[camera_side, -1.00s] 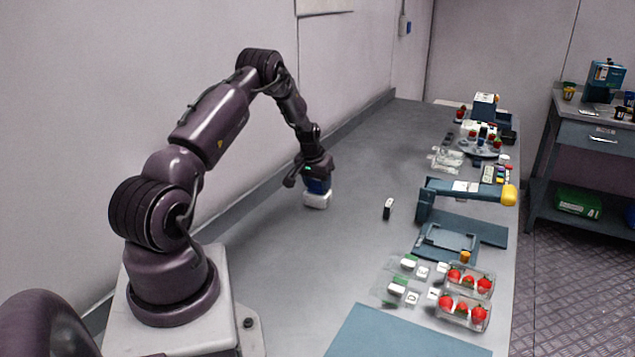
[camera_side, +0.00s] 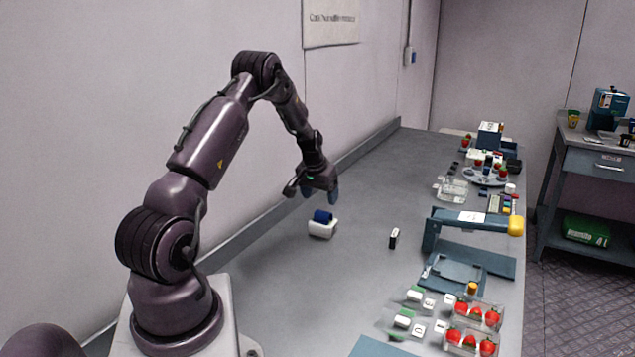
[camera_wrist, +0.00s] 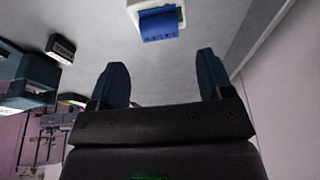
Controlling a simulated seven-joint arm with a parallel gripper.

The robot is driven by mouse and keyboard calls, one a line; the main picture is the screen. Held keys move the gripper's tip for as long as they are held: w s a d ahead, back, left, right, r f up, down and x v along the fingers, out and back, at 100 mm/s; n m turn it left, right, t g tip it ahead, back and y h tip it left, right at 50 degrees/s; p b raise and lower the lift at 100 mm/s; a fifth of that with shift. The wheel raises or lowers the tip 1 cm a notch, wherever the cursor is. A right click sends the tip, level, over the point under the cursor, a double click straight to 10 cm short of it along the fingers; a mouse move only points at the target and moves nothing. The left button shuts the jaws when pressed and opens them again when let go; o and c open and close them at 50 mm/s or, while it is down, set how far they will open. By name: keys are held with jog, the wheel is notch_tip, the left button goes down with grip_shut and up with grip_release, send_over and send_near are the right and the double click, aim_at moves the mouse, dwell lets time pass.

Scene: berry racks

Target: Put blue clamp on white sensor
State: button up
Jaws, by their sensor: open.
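The blue clamp (camera_side: 322,215) rests on top of the white sensor (camera_side: 322,230), which sits on the grey bench. In the wrist view the blue clamp (camera_wrist: 159,26) lies over the white sensor (camera_wrist: 134,12) at the top edge, with a little green beside it. My gripper (camera_side: 320,197) is open and empty above them, apart from both. In the wrist view its two dark blue fingers (camera_wrist: 162,80) are spread wide with nothing between them.
A small black-and-white block (camera_side: 394,238) stands on the bench to the right. Further right are a blue-grey press-like fixture (camera_side: 432,235), clear trays of strawberries (camera_side: 478,310) and small white pieces. The bench between my gripper and the fixture is mostly clear.

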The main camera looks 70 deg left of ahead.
jog(key=w+d+r+m+t, duration=0.2)
jog(key=d+r+m, duration=0.2)
jog(key=d+r, duration=1.85)
jog(key=s+d+m+h, duration=0.1)
jog(key=s+d+m, duration=0.1)
jog(key=s+d, duration=0.5)
jog(key=s+d+r+m+t+h, duration=0.1)
jog(key=s+d+m, duration=0.2)
jog(key=s+d, duration=0.5)
jog(key=d, duration=0.4)
jog(key=shift+s+d+r, duration=0.15)
jog(key=shift+d, duration=0.15)
